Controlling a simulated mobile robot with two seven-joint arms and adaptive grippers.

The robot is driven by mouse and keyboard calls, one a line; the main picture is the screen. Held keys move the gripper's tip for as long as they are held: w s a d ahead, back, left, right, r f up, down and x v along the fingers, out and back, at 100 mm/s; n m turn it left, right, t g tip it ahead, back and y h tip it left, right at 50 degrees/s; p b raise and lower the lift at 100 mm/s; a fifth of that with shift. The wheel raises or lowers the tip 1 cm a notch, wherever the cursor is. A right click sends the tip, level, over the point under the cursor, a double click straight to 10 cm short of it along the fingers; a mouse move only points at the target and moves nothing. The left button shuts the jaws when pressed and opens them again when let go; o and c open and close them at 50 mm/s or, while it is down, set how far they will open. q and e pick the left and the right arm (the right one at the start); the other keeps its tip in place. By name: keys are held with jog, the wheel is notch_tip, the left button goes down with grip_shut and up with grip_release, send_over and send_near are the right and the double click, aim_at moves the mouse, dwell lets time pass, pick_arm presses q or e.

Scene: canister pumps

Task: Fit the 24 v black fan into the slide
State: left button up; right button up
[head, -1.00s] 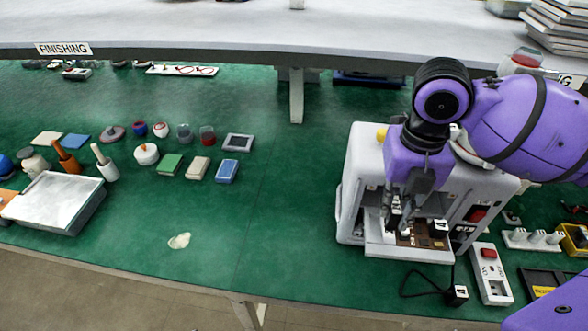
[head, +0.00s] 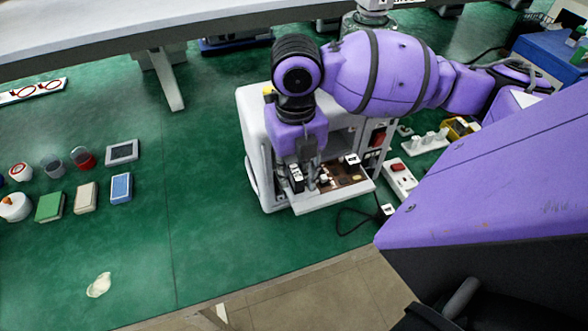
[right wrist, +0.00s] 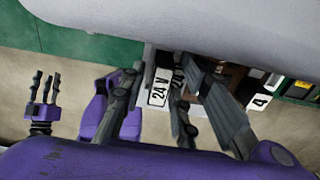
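The white machine (head: 262,135) stands on the green bench with its slide (head: 318,205) drawn out at the front. My right gripper (head: 307,181) points down over the left part of the slide. The black 24 V fan (head: 296,182) is at its fingers. In the right wrist view the white 24 V label of the fan (right wrist: 160,88) shows between the fingers of the right gripper (right wrist: 165,108), which look closed around it. Whether the fan touches the slide is hidden. My left gripper (right wrist: 45,95) is empty, fingers apart, in the right wrist view.
A brown board (head: 345,178) and a part labelled 4 (head: 351,159) sit on the slide's right. A black cable (head: 350,213) and a power strip (head: 399,180) lie to the right. Small boxes and pots stand at the left; the bench between is mostly clear.

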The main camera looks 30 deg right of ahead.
aim_at(295, 173)
jog(key=shift+a+r, duration=0.1)
jog(key=shift+s+r, duration=0.1)
jog(key=shift+r, duration=0.05)
pick_arm(q)
jog(key=shift+w+d+r+p, duration=0.15)
jog(key=shift+r+p, duration=0.1)
jog(key=shift+p, duration=0.15)
pick_arm(e)
notch_tip(295, 173, up, 12)
pick_arm(q)
jog(key=shift+w+d+r, duration=0.1)
jog(key=shift+d, duration=0.05)
dwell(0.3)
pick_arm(e)
jog(key=shift+f, duration=0.2)
